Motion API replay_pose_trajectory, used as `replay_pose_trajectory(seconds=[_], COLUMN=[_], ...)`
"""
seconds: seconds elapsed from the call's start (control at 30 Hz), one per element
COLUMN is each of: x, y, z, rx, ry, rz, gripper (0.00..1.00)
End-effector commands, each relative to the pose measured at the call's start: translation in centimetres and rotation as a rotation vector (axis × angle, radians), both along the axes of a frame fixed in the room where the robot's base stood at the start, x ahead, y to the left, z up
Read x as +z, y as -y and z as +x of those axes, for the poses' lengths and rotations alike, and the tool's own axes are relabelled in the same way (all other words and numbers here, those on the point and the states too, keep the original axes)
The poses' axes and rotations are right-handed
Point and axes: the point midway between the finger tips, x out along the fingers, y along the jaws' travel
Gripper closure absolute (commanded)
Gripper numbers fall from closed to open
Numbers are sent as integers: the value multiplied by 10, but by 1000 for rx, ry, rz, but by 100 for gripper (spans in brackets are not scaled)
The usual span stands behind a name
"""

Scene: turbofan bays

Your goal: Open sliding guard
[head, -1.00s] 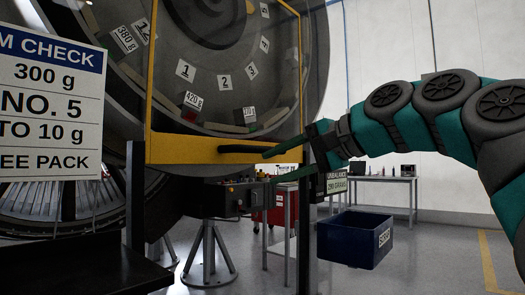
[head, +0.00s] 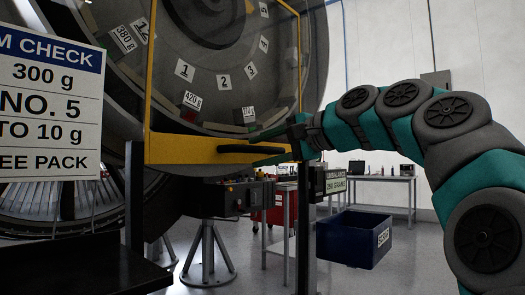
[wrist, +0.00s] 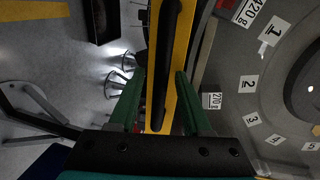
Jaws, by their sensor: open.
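The sliding guard (head: 185,153) is a yellow frame with a clear pane in front of the large fan disc. A black bar handle (head: 250,149) lies along its lower rail. My gripper (head: 254,149) is at the handle's right part, with one green finger above it and one below. In the wrist view the open fingers (wrist: 158,85) stand on either side of the yellow rail and the black handle (wrist: 161,75), with gaps visible on both sides. I cannot tell how deep the handle sits between the fingers.
A white check sign (head: 48,110) stands at the left. A dark post with an unbalance readout (head: 335,186) is right of the guard. A blue bin (head: 352,238) is below my arm, and a red cart (head: 280,208) stands behind. Open floor lies at the right.

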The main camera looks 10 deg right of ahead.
Motion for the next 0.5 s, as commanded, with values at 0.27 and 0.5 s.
replay_pose_trajectory(seconds=[0.27,0.5], x=[0,0], y=[0,0], z=[0,0], rx=[0,-1], ry=[1,1], rz=[1,0], gripper=[58,85])
